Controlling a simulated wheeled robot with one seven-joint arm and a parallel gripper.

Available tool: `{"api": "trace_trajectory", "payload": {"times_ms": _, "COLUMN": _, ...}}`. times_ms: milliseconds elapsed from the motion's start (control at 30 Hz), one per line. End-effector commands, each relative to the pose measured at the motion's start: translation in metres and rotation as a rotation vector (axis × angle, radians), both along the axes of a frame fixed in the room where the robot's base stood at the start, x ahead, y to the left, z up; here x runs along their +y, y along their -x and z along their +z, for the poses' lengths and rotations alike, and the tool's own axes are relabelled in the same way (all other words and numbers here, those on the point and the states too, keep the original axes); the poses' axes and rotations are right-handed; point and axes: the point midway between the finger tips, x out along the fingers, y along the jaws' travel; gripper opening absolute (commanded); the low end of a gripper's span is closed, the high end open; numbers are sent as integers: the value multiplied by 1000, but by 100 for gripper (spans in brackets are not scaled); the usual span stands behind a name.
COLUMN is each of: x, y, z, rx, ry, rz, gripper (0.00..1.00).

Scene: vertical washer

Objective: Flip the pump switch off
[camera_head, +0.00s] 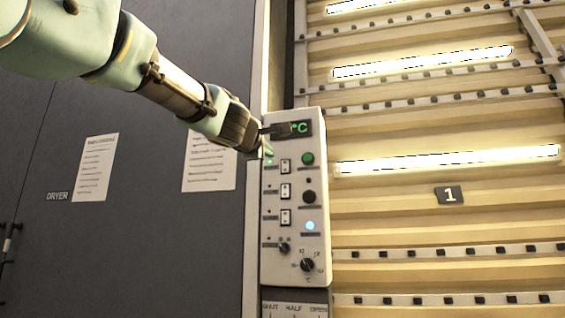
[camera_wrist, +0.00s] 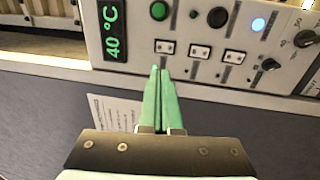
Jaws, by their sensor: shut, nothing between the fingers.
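A white control panel (camera_head: 296,250) carries a column of three small rocker switches: top (camera_head: 285,166), middle (camera_head: 286,191) and bottom (camera_head: 286,217). In the wrist view they form a row: left (camera_wrist: 165,47), middle (camera_wrist: 199,52) and right (camera_wrist: 234,57). Their labels are too small to read, so I cannot tell which is the pump switch or its position. My gripper (camera_wrist: 160,70) is shut and empty. Its green fingertips (camera_head: 268,150) are at the panel's left edge, close to the top switch, which is the left one in the wrist view. I cannot tell whether they touch the panel.
The panel also has a green °C display (camera_wrist: 112,30), a green button (camera_head: 308,158), a black button (camera_head: 309,197), a lit blue button (camera_head: 310,225) and a dial (camera_head: 307,264). A dark dryer wall (camera_head: 110,250) with paper notices is left; a ribbed, lit wall (camera_head: 430,225) is right.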

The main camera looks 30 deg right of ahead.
Motion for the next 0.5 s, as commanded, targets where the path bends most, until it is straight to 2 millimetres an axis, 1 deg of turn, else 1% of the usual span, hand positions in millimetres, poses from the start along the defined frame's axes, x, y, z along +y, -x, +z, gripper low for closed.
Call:
{"api": "trace_trajectory", "payload": {"times_ms": 167, "x": -13, "y": -14, "z": 2, "rx": 1, "ry": -1, "rz": 0, "gripper": 0}}
{"api": "trace_trajectory", "payload": {"times_ms": 500, "x": -60, "y": -64, "z": 12, "rx": 1, "ry": -3, "rz": 1, "gripper": 0}}
